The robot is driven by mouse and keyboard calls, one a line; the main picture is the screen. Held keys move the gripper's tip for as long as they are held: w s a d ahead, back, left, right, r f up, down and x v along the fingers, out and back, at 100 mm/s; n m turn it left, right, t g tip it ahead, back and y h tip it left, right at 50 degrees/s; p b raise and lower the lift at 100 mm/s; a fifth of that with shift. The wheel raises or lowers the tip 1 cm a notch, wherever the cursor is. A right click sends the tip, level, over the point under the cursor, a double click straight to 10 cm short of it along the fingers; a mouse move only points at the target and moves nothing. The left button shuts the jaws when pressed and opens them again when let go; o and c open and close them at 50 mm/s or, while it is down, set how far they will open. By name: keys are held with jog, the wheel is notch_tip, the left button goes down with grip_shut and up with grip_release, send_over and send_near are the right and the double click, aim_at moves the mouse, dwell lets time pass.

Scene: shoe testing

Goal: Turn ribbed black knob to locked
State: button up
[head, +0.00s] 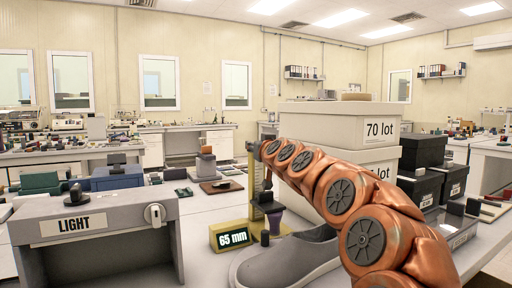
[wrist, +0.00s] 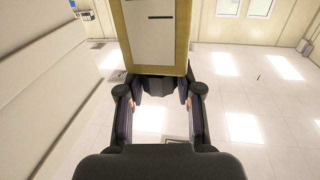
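My gripper (wrist: 159,112) shows in the wrist view with its two fingers spread apart, one on each side. A dark block (wrist: 156,86) lies beyond the gap, at the lower end of a pale, yellow-edged panel (wrist: 150,35). I cannot tell if it is the ribbed knob or if a finger touches it. In the head view, my copper arm ends at the upper part of a yellow measuring stand (head: 257,185) and hides part of it. A short black knob (head: 264,238) stands beside the "65 mm" display (head: 231,238); its ribs are too small to tell.
A grey shoe (head: 285,258) lies in front of the stand, partly behind my arm. A grey LIGHT box (head: 105,218) with a white dial (head: 155,214) stands at left. Large white boxes (head: 335,122) and black boxes (head: 420,185) stand behind my arm.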

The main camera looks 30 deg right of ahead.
jog(key=o, duration=0.4)
jog(key=shift+c, duration=0.2)
jog(key=v, duration=1.2)
dwell(0.5)
